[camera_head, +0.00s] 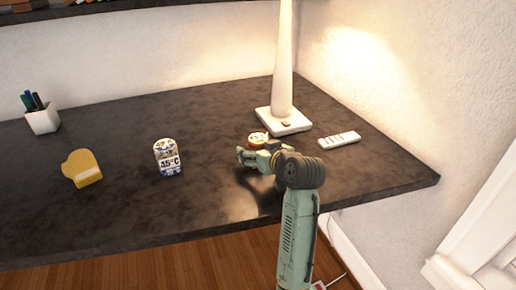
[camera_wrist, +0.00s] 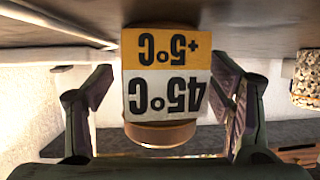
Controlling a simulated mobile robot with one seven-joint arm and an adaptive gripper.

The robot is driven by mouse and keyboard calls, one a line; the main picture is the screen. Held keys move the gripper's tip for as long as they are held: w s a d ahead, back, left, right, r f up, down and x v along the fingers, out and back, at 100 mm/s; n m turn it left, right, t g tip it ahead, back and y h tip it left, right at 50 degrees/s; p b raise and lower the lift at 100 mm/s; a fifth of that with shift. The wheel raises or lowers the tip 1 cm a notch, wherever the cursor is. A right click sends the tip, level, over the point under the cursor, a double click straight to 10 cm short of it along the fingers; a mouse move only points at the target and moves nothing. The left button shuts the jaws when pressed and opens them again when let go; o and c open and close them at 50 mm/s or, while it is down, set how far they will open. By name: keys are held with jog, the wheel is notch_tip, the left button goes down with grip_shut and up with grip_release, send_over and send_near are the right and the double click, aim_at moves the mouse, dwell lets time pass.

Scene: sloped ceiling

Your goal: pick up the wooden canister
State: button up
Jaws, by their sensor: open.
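The wooden canister (camera_head: 258,138) stands on the dark desk in front of the lamp base in the head view, mostly hidden by my gripper; its round brown top shows. In the wrist view, whose picture is upside down, the canister (camera_wrist: 162,85) has a yellow and white label with temperature marks and a brown wooden end. My gripper (camera_head: 250,157) is open in front of it. In the wrist view the fingers of my gripper (camera_wrist: 163,100) are spread on both sides of the canister, with a visible gap at the left; contact at the right cannot be told.
A white lamp (camera_head: 284,121) stands behind the canister, with a white remote (camera_head: 339,140) to its right. A printed can (camera_head: 167,158), a yellow object (camera_head: 82,168) and a white pen cup (camera_head: 43,120) stand to the left. The desk between can and gripper is clear.

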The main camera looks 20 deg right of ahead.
jog(key=shift+c, duration=0.5)
jog(key=c, duration=1.2)
